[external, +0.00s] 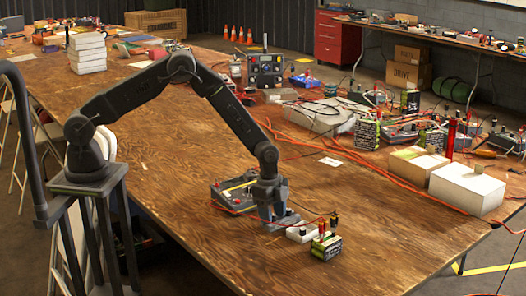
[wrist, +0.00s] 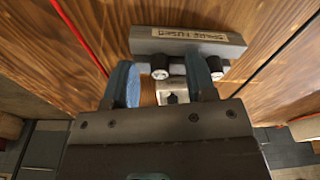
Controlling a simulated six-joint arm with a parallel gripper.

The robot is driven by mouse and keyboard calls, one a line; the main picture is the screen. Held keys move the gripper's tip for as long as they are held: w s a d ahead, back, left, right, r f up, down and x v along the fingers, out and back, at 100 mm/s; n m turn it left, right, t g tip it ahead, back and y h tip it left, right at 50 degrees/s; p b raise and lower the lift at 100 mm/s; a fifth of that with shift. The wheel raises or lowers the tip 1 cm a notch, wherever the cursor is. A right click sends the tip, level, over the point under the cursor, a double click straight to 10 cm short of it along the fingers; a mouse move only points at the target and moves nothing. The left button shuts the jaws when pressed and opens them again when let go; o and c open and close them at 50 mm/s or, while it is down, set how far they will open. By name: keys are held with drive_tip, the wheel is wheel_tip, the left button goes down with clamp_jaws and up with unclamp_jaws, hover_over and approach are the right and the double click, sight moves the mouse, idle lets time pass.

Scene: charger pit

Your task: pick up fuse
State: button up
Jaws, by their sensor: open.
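A grey holder block (wrist: 188,42) with a "SPARE FUSES" label lies across the top of the wrist view. Two dark cylinders with pale ends, which look like fuses, stand out from its near side: the left fuse (wrist: 160,72) and the right fuse (wrist: 216,70). My gripper (wrist: 163,66) is open, with one finger on each side of the left fuse. The right fuse is outside the right finger. I cannot tell whether the fingers touch the left fuse. In the external view my gripper (external: 274,222) points down close to the table top and hides the fuses.
A white box (external: 300,232) and a black-green battery block (external: 327,247) stand just right of my gripper. A grey device (external: 232,195) with wires lies behind it. Orange cables (external: 385,172) and electronics crowd the table's right side. The table's front middle (external: 215,250) is clear.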

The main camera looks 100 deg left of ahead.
drive_tip(key=c, duration=0.8)
drive_tip(key=shift+r, duration=0.1)
drive_tip(key=shift+r, duration=0.5)
drive_tip(key=r, duration=0.2)
drive_tip(key=a+r, duration=0.1)
drive_tip(key=shift+s+r, duration=0.4)
drive_tip(key=s+a+r, duration=0.4)
drive_tip(key=a, duration=0.1)
drive_tip(key=s+a+r, duration=0.2)
drive_tip(key=s+a, duration=0.1)
